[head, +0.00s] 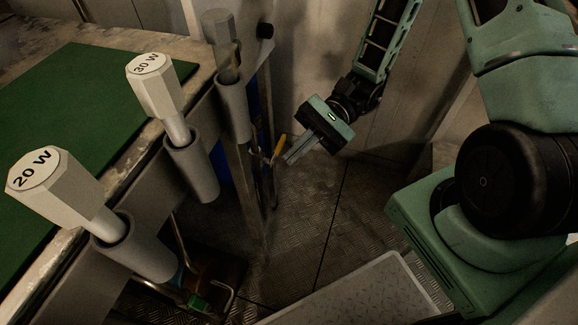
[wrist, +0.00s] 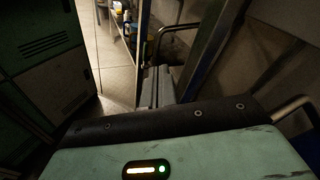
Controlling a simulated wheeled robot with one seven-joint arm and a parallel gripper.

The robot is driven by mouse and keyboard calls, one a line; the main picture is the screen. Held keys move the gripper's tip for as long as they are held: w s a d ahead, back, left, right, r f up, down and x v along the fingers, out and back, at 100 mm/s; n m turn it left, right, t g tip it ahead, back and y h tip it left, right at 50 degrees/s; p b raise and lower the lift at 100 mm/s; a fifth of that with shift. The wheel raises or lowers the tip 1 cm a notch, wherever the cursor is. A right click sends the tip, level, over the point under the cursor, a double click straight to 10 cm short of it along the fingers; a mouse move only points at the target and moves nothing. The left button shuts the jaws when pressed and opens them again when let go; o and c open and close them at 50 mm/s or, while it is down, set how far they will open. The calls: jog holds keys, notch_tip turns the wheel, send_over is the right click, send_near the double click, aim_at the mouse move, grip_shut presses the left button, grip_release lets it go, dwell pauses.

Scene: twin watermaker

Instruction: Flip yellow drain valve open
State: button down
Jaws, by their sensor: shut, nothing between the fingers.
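The yellow drain valve handle (head: 281,144) shows in the head view as a short bar, tilted with its upper end to the right. It sits beside a thin vertical pipe near the bench's far end. My gripper (head: 289,159) is shut and empty, its fingertips just below and right of the handle. I cannot tell whether they touch it. In the wrist view the shut fingers of my gripper (wrist: 157,88) point away from the camera, and I cannot make out the yellow handle there.
The bench with a green mat (head: 60,90) is at left. Holders with a "20 W" tool (head: 45,180), a "30 W" tool (head: 155,85) and a grey tool (head: 222,40) line its edge. A metal tube (wrist: 180,27) curves near the fingers. Textured floor (head: 310,220) lies below.

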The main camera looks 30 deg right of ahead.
aim_at(278, 150)
jog(key=w+d+f+m+t+b, duration=0.2)
jog(key=d+f+m+t+b, duration=0.2)
jog(key=f, duration=0.5)
jog(key=w+d+f+m+t+b, duration=0.3)
jog(key=d+f+m+t+b, duration=0.1)
jog(key=f+m+t, duration=0.4)
jog(key=w+d+f+m+t+b, duration=0.3)
jog(key=d+f+m+t+b, duration=0.1)
jog(key=f+t, duration=0.4)
jog(key=shift+d+f+m+h+b, duration=0.3)
jog(key=shift+f+m+h+b, duration=0.1)
jog(key=shift+f+m, duration=0.5)
jog(key=w+a+r+b, duration=0.5)
jog(key=w+a+r, duration=0.1)
jog(key=w+a, duration=0.1)
jog(key=shift+r, duration=0.3)
jog(key=shift+r, duration=0.1)
